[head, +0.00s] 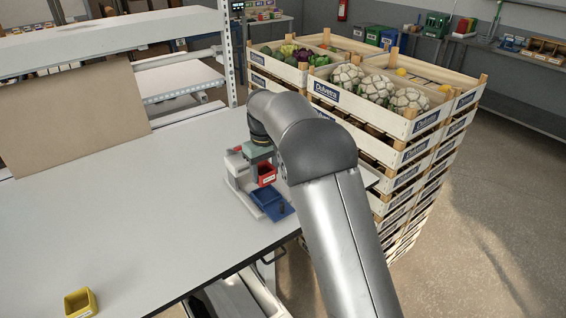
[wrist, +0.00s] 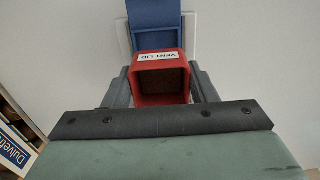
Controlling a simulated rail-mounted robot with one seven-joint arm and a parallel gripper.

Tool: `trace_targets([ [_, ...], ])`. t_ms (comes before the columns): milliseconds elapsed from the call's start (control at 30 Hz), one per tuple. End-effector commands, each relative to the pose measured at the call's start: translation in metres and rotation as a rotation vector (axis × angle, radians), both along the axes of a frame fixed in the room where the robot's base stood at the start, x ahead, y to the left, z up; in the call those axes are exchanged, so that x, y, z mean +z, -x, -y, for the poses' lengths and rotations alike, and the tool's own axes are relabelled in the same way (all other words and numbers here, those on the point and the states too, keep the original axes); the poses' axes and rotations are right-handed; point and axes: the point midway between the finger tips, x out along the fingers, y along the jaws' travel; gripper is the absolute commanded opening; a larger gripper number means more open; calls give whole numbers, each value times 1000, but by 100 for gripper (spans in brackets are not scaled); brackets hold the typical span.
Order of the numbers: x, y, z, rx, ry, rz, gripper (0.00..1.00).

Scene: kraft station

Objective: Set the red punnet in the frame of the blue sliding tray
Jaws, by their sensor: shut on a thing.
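The red punnet (head: 267,174) is an open-topped box. Its white label reads "VENT LID" in the wrist view (wrist: 160,97). My gripper (wrist: 161,76) is shut on it, with one dark finger on each side. In the head view, my gripper (head: 262,163) is partly hidden by my own arm. The blue sliding tray (head: 270,203) lies just in front of the punnet on a pale base, and the punnet appears above its back end. In the wrist view the tray (wrist: 155,30) shows beyond the punnet. I cannot tell whether the punnet touches it.
A yellow bin (head: 80,303) stands at the table's front left. A brown board (head: 75,118) stands along the back. Stacked wooden crates (head: 408,128) of vegetables stand close beyond the table's right end. The middle of the white table (head: 150,210) is clear.

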Motion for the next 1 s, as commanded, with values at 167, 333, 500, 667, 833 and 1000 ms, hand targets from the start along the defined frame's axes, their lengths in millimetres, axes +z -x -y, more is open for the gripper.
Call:
trace_targets([
  [167, -3, 0, 0, 0, 0, 0, 27],
  [333, -14, 0, 0, 0, 0, -1, 27],
  [500, -29, 1, 0, 0, -1, -1, 27],
  [667, -45, 0, 0, 0, 0, 0, 27],
  [833, -54, 0, 0, -1, -1, -1, 27],
  [1000, -57, 0, 0, -1, 0, 0, 27],
])
